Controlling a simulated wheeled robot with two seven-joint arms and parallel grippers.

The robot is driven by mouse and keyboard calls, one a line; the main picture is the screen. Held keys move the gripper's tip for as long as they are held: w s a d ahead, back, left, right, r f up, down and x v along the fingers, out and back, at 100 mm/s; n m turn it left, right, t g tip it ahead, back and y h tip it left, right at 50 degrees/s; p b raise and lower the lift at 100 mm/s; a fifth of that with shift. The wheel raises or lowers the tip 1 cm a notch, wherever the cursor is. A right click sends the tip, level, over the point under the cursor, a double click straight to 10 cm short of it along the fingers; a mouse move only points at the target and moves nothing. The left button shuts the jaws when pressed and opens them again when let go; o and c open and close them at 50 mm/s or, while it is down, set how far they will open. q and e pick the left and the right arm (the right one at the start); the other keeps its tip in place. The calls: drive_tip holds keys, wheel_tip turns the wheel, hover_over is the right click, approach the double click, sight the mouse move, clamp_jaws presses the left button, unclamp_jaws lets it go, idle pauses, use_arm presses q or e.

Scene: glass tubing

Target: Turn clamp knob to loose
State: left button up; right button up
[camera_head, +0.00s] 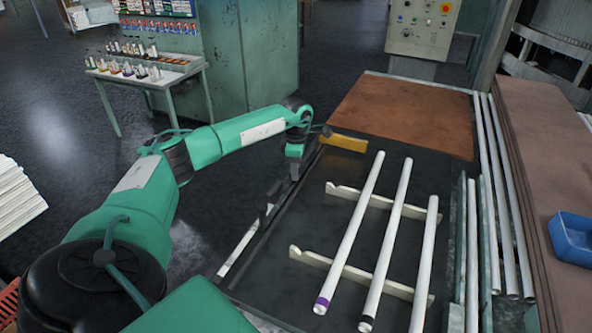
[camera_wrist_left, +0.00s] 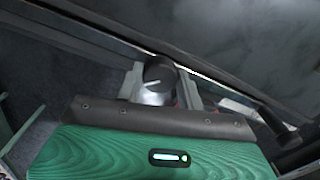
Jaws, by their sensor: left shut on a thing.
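The clamp knob (camera_wrist_left: 160,73) is a black, round-topped cap with a short white mark, just beyond my left gripper's green body in the left wrist view. My left gripper (camera_head: 294,172) reaches down at the left edge of the dark bench in the head view. Its grey fingers (camera_wrist_left: 160,88) flank the knob and are shut on it. The knob is hidden behind the gripper in the head view. The white mark slants toward the lower left in the wrist view. My right gripper is in neither view.
Several white glass tubes (camera_head: 351,228) lie across two notched pale supports (camera_head: 352,273) on the dark bench (camera_head: 290,225). A yellow block (camera_head: 343,142) sits close to the right of my gripper. A dark post-like part (camera_wrist_left: 285,138) stands along the rail in the wrist view.

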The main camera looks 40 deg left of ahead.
use_arm(q)
drive_tip(key=n, duration=0.4)
drive_tip(key=shift+a+n, duration=0.1)
drive_tip(key=shift+n, duration=0.2)
drive_tip(key=n, duration=0.4)
drive_tip(key=shift+n, duration=0.3)
drive_tip(key=o, duration=1)
drive_tip(key=shift+r+b, duration=0.45)
drive_tip(key=shift+r, duration=0.05)
drive_tip(key=shift+a+r+b, duration=0.2)
drive_tip(key=shift+r+b, duration=1.1)
drive_tip(key=shift+r, duration=5.15)
